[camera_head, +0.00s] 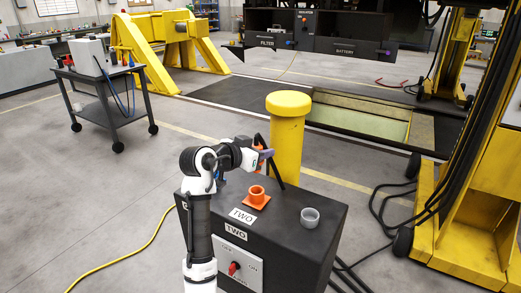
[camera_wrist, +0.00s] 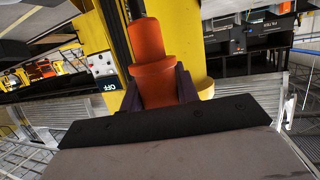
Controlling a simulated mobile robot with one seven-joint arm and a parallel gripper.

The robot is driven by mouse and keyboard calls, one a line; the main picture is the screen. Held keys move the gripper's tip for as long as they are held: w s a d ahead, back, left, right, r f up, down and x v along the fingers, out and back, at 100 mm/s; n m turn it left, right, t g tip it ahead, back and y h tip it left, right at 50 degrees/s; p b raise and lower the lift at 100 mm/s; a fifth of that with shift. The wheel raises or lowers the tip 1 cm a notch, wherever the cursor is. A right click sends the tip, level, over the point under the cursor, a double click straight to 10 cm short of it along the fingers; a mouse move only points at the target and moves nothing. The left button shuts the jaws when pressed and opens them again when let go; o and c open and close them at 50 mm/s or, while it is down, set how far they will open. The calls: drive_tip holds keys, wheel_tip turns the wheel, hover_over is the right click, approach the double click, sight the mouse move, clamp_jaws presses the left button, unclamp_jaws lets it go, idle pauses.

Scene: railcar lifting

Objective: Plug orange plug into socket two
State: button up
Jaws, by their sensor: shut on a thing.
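My gripper (camera_head: 262,158) is above the back part of a black box (camera_head: 318,240) marked TWO. In the wrist view it is shut on the orange plug (camera_wrist: 157,80), whose black cable runs up from its far end. The plug also shows small in the head view (camera_head: 258,149), partly hidden by my gripper. The orange socket (camera_head: 256,197) sits on top of the box, next to the white TWO label (camera_head: 242,215). The plug is apart from the socket, above and behind it.
A grey round cup-like socket (camera_head: 310,217) stands on the box to the right. A yellow bollard (camera_head: 287,135) rises just behind the box. A yellow lifting column (camera_head: 475,200) with black cables is at right. A dark cart (camera_head: 105,95) stands at left, with open floor before it.

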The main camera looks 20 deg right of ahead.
drive_tip(key=b, duration=0.4)
hover_over(260, 188)
drive_tip(key=shift+f, duration=2.9)
drive_tip(key=shift+f+b, duration=1.35)
drive_tip(key=shift+f, duration=0.65)
drive_tip(key=o, duration=1.1)
drive_tip(key=b+v, duration=0.3)
drive_tip(key=v, duration=1)
drive_tip(key=shift+s+a, duration=0.2)
drive_tip(key=shift+a, duration=0.1)
drive_tip(key=shift+r, duration=0.15)
